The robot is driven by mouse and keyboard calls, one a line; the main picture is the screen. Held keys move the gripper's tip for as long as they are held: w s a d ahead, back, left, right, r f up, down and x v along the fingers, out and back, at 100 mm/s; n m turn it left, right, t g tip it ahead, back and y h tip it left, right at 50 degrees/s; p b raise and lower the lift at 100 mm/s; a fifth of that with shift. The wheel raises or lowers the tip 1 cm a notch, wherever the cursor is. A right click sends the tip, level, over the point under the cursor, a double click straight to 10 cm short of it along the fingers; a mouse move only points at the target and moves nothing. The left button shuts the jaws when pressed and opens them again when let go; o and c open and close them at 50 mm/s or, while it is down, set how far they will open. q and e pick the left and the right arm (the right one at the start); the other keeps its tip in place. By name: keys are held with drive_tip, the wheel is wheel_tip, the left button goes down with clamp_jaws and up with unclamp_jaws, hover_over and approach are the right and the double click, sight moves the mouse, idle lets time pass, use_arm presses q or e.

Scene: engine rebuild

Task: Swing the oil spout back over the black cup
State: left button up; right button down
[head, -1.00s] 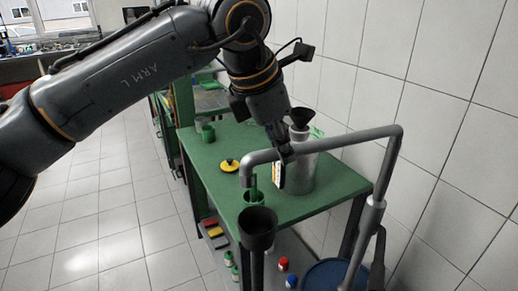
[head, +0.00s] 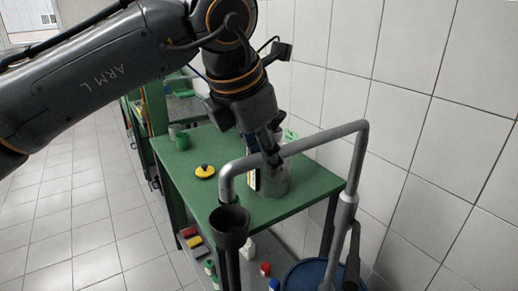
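The oil spout (head: 318,138) is a grey bent pipe that runs left from an upright post and turns down at its left end. Its outlet end (head: 226,190) points down at the black cup (head: 229,231), just above the cup's opening in this view; the exact gap cannot be told. The black cup stands upright on a dark post in front of the green table. My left gripper (head: 271,155) is at the spout's horizontal run, its dark fingers against the pipe. Whether they close around it is hidden. My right gripper is out of view.
The green table (head: 300,196) holds a grey can (head: 275,181), a green mug (head: 182,141) and a yellow-and-black disc (head: 205,171). A blue drum (head: 305,275) stands at the spout's foot. Bottles stand low under the table. A tiled wall closes the right side.

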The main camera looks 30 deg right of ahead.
use_arm(q)
drive_tip(key=shift+a+r, duration=0.2)
drive_tip(key=shift+r, duration=0.3)
drive_tip(key=v, duration=1.1)
drive_tip(key=shift+s+d, duration=0.1)
